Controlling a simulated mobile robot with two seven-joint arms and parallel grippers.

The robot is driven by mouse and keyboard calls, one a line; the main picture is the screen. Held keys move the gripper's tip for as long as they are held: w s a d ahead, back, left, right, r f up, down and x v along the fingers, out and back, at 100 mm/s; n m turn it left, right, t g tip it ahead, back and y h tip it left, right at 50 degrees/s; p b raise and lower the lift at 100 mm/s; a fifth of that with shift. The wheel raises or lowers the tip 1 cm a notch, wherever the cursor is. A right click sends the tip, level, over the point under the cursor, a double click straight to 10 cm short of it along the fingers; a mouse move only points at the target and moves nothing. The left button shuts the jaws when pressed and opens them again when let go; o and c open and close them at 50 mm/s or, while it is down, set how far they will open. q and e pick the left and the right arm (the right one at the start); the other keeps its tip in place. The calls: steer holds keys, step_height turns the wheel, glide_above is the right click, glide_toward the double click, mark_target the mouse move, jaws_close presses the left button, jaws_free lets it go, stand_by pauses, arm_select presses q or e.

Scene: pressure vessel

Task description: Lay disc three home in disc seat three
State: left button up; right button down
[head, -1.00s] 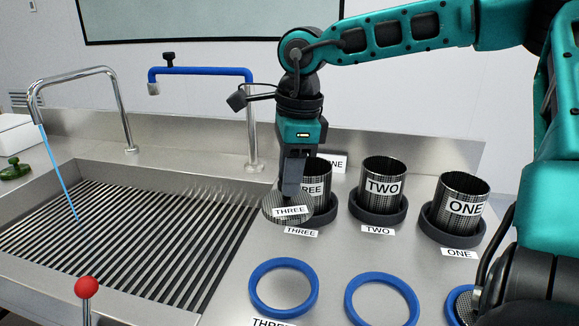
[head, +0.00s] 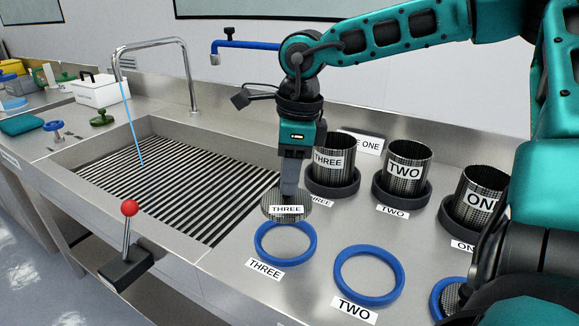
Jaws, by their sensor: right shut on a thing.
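Disc three (head: 272,199), a round mesh plate with a white THREE label, is held in my right gripper (head: 289,194), which is shut on it. It hangs just behind the blue ring of disc seat three (head: 259,233), and its near edge comes close to the ring's far rim in the picture. I cannot tell its exact height. The inside of this ring shows bare steel, and a THREE label (head: 265,269) lies in front of it. My left gripper is not in view.
Mesh baskets three (head: 328,177), two (head: 404,153) and one (head: 473,226) stand in dark holders behind. Blue ring two (head: 341,284) is empty; another ring (head: 437,297) at right shows mesh inside, partly hidden by my arm. A slatted sink (head: 190,190) and red-knobbed lever (head: 129,208) lie left.

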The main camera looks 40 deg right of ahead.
mark_target(289, 198)
steer(key=shift+s+a+f, duration=0.1)
steer(key=shift+a, duration=0.1)
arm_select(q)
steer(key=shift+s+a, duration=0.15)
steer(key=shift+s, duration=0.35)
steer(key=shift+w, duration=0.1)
arm_select(e)
steer(key=shift+f+b, duration=0.55)
steer(key=shift+b, duration=0.3)
step_height(289, 198, down, 4)
steer(key=b, duration=0.3)
steer(key=shift+r+b, duration=0.1)
steer(key=shift+b, duration=0.25)
steer(key=shift+f+b, duration=0.3)
steer(key=shift+f, duration=0.15)
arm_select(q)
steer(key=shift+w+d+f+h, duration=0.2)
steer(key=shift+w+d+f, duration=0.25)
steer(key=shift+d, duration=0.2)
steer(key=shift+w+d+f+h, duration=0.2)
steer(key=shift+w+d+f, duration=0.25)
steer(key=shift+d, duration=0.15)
